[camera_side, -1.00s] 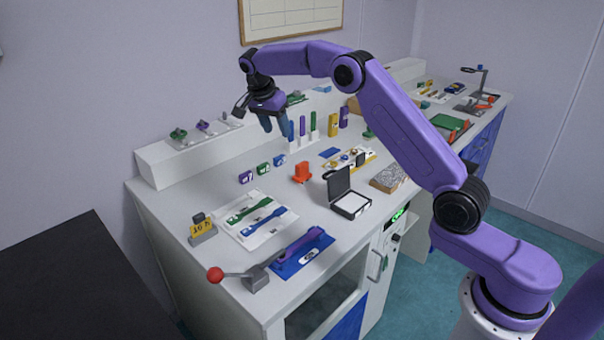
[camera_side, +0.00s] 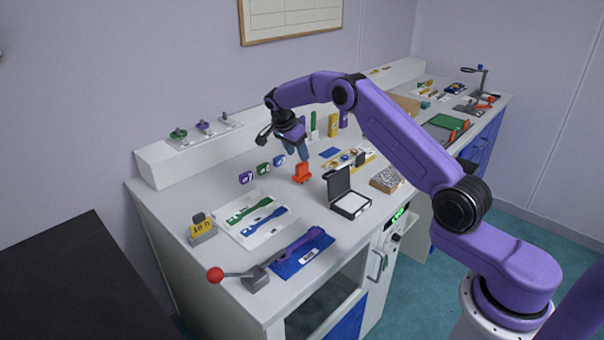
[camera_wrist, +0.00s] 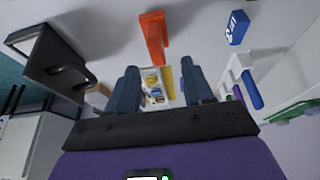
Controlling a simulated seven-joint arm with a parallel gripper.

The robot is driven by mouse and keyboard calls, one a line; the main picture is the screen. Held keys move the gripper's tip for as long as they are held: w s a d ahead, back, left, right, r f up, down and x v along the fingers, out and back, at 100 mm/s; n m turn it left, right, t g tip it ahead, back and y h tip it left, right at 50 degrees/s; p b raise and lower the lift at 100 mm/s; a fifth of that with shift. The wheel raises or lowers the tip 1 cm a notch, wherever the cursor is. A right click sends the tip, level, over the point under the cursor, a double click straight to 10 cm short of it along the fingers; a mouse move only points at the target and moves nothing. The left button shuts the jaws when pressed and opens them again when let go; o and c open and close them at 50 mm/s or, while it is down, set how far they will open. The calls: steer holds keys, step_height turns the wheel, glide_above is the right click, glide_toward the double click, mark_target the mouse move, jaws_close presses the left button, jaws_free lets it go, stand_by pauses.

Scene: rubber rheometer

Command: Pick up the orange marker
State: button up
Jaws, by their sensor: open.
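The orange marker (camera_side: 302,173) is a small upright orange block with a wider foot, standing on the white counter. In the wrist view the orange marker (camera_wrist: 154,38) is at top centre, beyond the fingertips and between the lines of the two fingers. My gripper (camera_side: 298,151) hangs over the counter with its blue-grey fingertips close to the marker's top in the side view. The wrist view shows my gripper (camera_wrist: 161,75) with its fingers apart and nothing between them. I cannot tell the exact gap between fingertips and marker.
An open black case (camera_side: 350,204) stands right of the marker. Small blue (camera_side: 279,160), green (camera_side: 263,168) and purple (camera_side: 245,177) blocks stand to its left. A white rack (camera_wrist: 238,76) is behind my gripper. A tray (camera_side: 238,232) with green and blue strips lies in front.

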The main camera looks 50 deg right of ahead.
mark_target(302, 164)
steer(key=shift+s+x, duration=0.2)
steer(key=shift+x, duration=2.9)
steer(key=shift+a, duration=0.1)
jaws_close()
